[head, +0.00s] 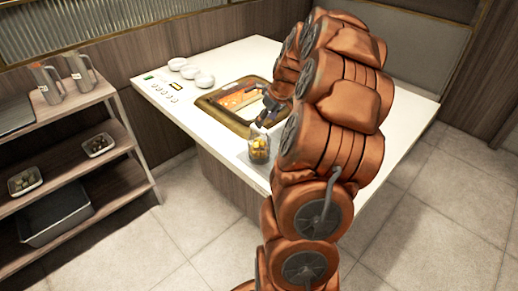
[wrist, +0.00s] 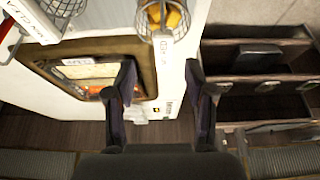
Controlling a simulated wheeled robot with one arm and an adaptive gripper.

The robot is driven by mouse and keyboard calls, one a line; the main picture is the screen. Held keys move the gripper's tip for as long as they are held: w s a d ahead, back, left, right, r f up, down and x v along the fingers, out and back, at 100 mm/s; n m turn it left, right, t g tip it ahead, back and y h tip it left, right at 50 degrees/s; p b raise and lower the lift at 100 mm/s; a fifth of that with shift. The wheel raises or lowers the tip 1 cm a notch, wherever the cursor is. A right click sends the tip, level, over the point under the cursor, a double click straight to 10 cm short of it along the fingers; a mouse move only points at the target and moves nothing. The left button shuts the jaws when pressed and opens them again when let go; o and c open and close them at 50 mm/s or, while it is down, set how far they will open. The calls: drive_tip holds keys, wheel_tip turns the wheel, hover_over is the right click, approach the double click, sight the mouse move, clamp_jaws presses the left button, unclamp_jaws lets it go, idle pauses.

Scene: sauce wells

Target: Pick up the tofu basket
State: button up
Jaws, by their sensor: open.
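A wire basket with yellow-orange tofu pieces (wrist: 163,18) shows at the top of the wrist view. Its pale, labelled handle (wrist: 164,60) points down the picture, between the fingers as seen there. In the head view a basket with yellow cubes (head: 259,150) is at the counter's near edge, just below my gripper (head: 270,108). My gripper (wrist: 160,72) is open, with a dark finger on each side of the handle and clear gaps. I cannot tell how far the fingertips are from the handle in depth. My arm hides part of the counter.
A gold-rimmed well (head: 222,96) with reddish sauce is set in the white counter (head: 220,60). White bowls (head: 190,73) stand at its far left. Another wire basket (wrist: 62,5) is at the wrist view's upper left. A shelf unit (head: 80,165) with metal jugs stands at left.

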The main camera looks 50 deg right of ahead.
drive_tip(key=p, duration=0.2)
hover_over(259, 142)
drive_tip(key=shift+w+d+f, duration=0.15)
drive_tip(key=shift+f, duration=0.85)
drive_tip(key=shift+w+d+f, duration=0.1)
drive_tip(key=shift+f, duration=0.85)
drive_tip(key=shift+w+d+f, duration=0.15)
drive_tip(key=shift+f, duration=0.85)
drive_tip(key=shift+c, duration=0.4)
clamp_jaws()
